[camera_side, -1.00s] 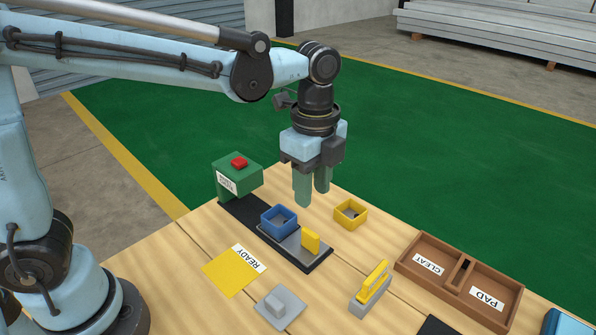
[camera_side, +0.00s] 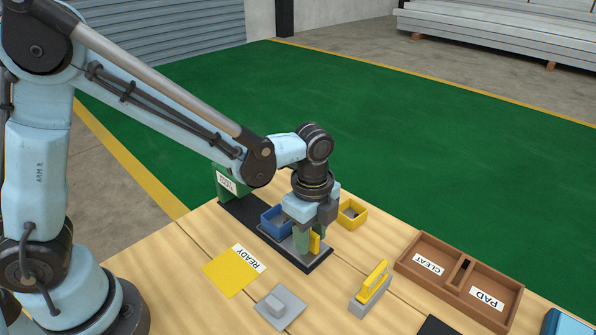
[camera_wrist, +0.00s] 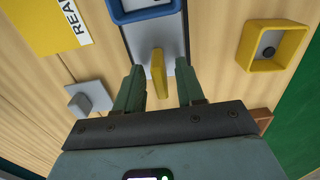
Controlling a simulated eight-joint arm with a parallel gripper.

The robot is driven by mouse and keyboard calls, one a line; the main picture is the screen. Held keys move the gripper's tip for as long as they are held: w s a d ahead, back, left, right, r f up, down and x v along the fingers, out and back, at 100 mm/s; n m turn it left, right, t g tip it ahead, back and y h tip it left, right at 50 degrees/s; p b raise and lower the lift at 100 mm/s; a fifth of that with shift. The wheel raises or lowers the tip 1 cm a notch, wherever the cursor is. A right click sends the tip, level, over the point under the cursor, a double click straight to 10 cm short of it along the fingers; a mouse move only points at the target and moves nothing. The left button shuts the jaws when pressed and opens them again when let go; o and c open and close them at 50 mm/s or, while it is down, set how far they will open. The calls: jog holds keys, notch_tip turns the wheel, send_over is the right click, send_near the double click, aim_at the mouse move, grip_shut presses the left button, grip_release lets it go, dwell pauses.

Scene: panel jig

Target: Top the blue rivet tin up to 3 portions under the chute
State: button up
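The blue rivet tin (camera_side: 271,222) sits on a grey sliding plate on a dark rail, partly hidden by my gripper. Its near wall shows at the top of the wrist view (camera_wrist: 145,13); how much it holds cannot be told. The plate's upright yellow handle (camera_side: 315,243) stands between my fingers, with a gap on both sides in the wrist view (camera_wrist: 158,72). My gripper (camera_wrist: 159,82) is open and low over the plate.
A yellow tin (camera_side: 352,214) with something dark inside stands right of the rail. A yellow READY mat (camera_side: 228,278), a grey block on a plate (camera_side: 280,308), a yellow-handled grey block (camera_side: 370,291) and a brown CLEAT/PAD tray (camera_side: 410,276) lie clear of my gripper.

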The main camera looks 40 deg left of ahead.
aim_at(270, 220)
grip_shut()
dwell(0.3)
jog(key=a, duration=1.1)
jog(key=shift+a, duration=0.35)
grip_release()
jog(key=shift+d, duration=0.1)
